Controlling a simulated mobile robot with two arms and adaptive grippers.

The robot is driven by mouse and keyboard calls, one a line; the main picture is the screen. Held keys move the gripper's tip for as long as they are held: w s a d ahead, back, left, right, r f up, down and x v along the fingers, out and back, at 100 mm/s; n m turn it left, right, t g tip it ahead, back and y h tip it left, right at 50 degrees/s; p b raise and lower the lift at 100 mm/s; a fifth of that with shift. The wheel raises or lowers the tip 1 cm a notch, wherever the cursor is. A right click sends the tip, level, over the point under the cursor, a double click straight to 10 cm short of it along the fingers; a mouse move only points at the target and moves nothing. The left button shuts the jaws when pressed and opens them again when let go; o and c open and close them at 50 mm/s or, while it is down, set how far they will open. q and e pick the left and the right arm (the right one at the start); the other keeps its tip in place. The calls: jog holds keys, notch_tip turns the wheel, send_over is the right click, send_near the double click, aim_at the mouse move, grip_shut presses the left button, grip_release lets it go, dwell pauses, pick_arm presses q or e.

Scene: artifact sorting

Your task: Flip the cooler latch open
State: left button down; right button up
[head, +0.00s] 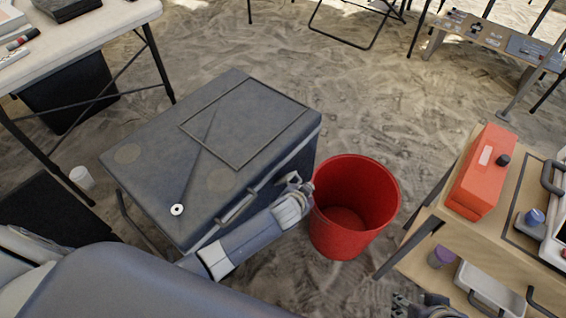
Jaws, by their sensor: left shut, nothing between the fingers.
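The cooler (150,137) is a large dark grey box on the sandy ground, left of centre in the head view. Its lid looks shut. A pale latch-like bar (237,208) shows on its front edge; I cannot tell whether it is the latch. My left gripper (294,181) is at the front right edge of the cooler, shut and empty. It is close to the front face, but contact is unclear. My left arm hides part of that face. My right gripper (432,307) is partly visible at the bottom edge, its fingers unclear.
A red bucket (325,235) stands just right of my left gripper. A wooden cart (436,215) with an orange box (484,172) is at the right. A white table (105,20) is at the upper left. Open sand lies behind the cooler.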

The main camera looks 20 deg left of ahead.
dwell(0.7)
pick_arm(q)
jog(key=shift+w+a+r+p, duration=0.1)
jog(key=shift+w+a+p, duration=0.1)
jog(key=shift+a, duration=0.2)
jog(key=shift+w+a+r+p, duration=0.1)
jog(key=shift+a+p, duration=0.1)
jog(key=shift+a, duration=0.15)
pick_arm(e)
jog(key=shift+s+d+r+g, duration=0.15)
jog(key=shift+s+g, duration=0.15)
jog(key=shift+s, duration=0.25)
jog(key=shift+s+d+f+g, duration=0.15)
jog(key=shift+s+g, duration=0.15)
jog(key=shift+s, duration=0.2)
jog(key=shift+r, duration=0.1)
